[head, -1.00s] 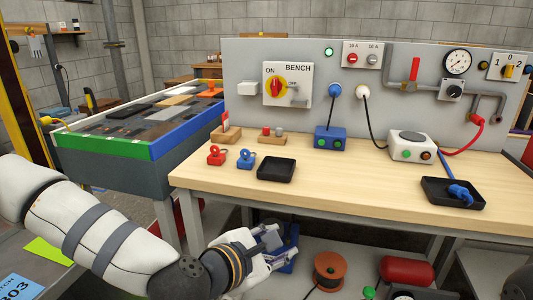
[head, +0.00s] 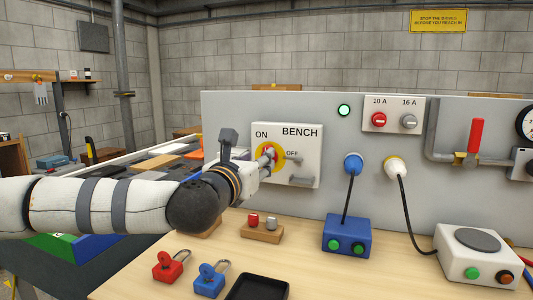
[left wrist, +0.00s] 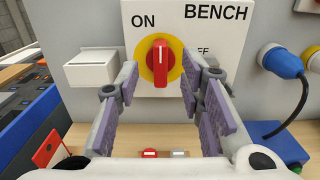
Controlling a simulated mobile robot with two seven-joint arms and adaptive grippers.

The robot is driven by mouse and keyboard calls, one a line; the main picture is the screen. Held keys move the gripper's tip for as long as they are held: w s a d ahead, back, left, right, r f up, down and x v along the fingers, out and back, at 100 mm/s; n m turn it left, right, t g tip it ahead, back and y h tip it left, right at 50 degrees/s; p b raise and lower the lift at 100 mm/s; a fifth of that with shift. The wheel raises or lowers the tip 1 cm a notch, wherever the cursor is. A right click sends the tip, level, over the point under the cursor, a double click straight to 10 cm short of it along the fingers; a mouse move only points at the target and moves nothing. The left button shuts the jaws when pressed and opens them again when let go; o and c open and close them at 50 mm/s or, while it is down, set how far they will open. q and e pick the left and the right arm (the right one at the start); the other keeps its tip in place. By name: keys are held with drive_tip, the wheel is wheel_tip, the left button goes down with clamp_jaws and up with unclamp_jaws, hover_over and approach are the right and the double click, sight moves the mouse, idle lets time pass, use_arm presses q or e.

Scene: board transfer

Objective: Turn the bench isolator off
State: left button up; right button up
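The bench isolator is a red knob on a yellow disc on a white plate (head: 307,149) marked BENCH, ON and OFF. In the left wrist view the red knob (left wrist: 160,62) stands upright, its white mark up; the OFF lettering is partly hidden by a finger. My left gripper (head: 281,167) is in front of the plate and partly covers the knob in the head view. In the left wrist view its fingers (left wrist: 160,88) are spread to either side of the knob, with nothing between them; contact cannot be told. My right gripper is not in view.
A round green lamp (head: 344,110) is on the panel above right. A blue plug (head: 353,163) and a white plug (head: 396,167) sit right of the isolator. Red (head: 168,267) and blue (head: 210,279) padlocks and a black tray (head: 258,288) lie on the bench below.

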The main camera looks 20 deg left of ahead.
use_arm(q)
drive_tip(key=w, duration=0.6)
drive_tip(key=shift+d, duration=0.15)
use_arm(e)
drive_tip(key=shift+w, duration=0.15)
use_arm(q)
drive_tip(key=shift+f, duration=0.1)
clamp_jaws()
